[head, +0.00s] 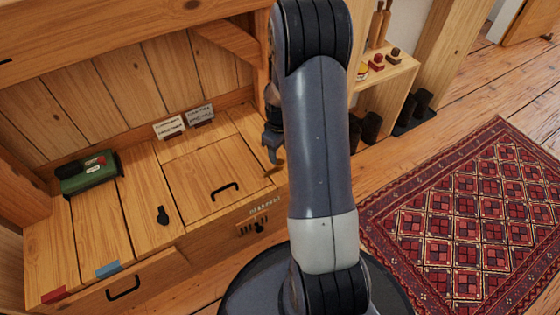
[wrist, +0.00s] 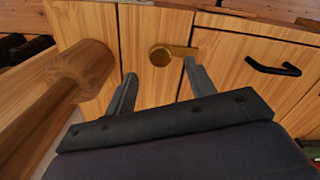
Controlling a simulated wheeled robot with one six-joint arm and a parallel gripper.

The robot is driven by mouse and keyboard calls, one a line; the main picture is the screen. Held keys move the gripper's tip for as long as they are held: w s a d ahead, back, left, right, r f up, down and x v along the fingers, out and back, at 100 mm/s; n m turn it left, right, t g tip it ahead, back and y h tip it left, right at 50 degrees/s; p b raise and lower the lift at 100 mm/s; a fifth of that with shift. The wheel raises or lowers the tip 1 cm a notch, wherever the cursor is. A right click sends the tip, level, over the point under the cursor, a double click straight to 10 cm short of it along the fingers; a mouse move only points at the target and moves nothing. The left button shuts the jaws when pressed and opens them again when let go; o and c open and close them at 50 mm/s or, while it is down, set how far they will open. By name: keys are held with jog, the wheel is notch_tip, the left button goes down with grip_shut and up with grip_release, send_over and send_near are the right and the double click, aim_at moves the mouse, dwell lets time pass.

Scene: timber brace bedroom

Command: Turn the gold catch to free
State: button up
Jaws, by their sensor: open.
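The gold catch (wrist: 162,56) shows in the wrist view as a round brass boss with a short arm pointing right, mounted on a light wooden panel. Its arm reaches across the seam toward the neighbouring panel. My gripper (wrist: 161,88) is open, its two dark fingers spread on either side of the catch and nearer the camera. I see no contact between the fingers and the catch. In the head view my gripper (head: 272,143) is at the right end of the wooden bench, partly hidden behind my arm.
A thick rounded wooden post (wrist: 88,68) stands close left of my gripper. A black handle (wrist: 273,68) is on the panel to the right. A red rug (head: 470,215) covers open floor.

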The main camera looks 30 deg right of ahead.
aim_at(280, 162)
notch_tip(280, 162, down, 5)
jog(key=shift+b, duration=0.75)
jog(key=c, duration=1)
jog(key=shift+o, duration=0.2)
